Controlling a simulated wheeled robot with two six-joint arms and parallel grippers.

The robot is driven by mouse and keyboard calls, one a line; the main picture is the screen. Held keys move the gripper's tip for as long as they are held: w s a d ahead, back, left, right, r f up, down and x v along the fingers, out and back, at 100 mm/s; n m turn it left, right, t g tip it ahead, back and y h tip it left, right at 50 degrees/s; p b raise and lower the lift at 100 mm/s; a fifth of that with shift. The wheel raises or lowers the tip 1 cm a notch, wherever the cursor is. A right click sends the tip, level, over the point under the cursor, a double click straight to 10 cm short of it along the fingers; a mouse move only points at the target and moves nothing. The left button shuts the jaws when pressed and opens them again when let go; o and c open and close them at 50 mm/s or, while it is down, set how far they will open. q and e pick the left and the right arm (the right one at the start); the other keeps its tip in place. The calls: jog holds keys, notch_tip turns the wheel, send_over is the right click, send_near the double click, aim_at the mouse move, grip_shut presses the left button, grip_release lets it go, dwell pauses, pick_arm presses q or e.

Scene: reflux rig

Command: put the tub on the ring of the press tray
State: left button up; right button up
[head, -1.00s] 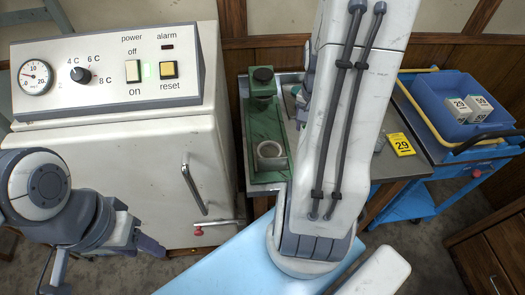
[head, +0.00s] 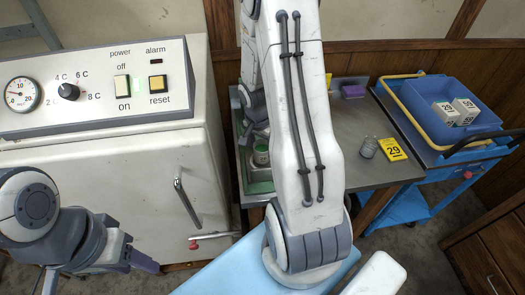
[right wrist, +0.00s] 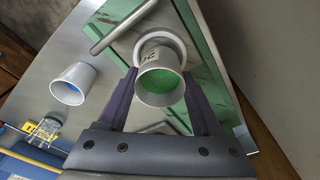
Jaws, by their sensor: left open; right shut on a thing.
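The white tub with a green inside (right wrist: 160,88) is between the fingers of my right gripper (right wrist: 160,100), which is shut on it. Behind the tub, the pale ring (right wrist: 181,48) shows on the green press tray (right wrist: 120,18); the tub overlaps it in the picture, and I cannot tell whether they touch. My left gripper (head: 145,262) is open and empty in front of the white cabinet.
A second white tub with a blue inside (right wrist: 70,85) stands on the metal table. A glass jar (head: 368,147), a yellow 29 sign (head: 391,148) and a purple block (head: 353,91) are further right. A blue cart (head: 430,95) with white boxes stands beside the table.

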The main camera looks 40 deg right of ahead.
jog(key=shift+f, duration=1)
jog(key=shift+f+b, duration=0.25)
jog(key=shift+b, duration=0.15)
jog(key=o, duration=1.4)
jog(key=shift+r, duration=0.1)
jog(key=r, duration=0.4)
jog(key=a+r, duration=0.1)
jog(key=r, duration=0.3)
jog(key=r+p, duration=0.1)
jog(key=r, duration=0.3)
jog(key=shift+s+a+r, duration=0.15)
jog(key=shift+s+a, duration=0.05)
jog(key=shift+s, duration=0.05)
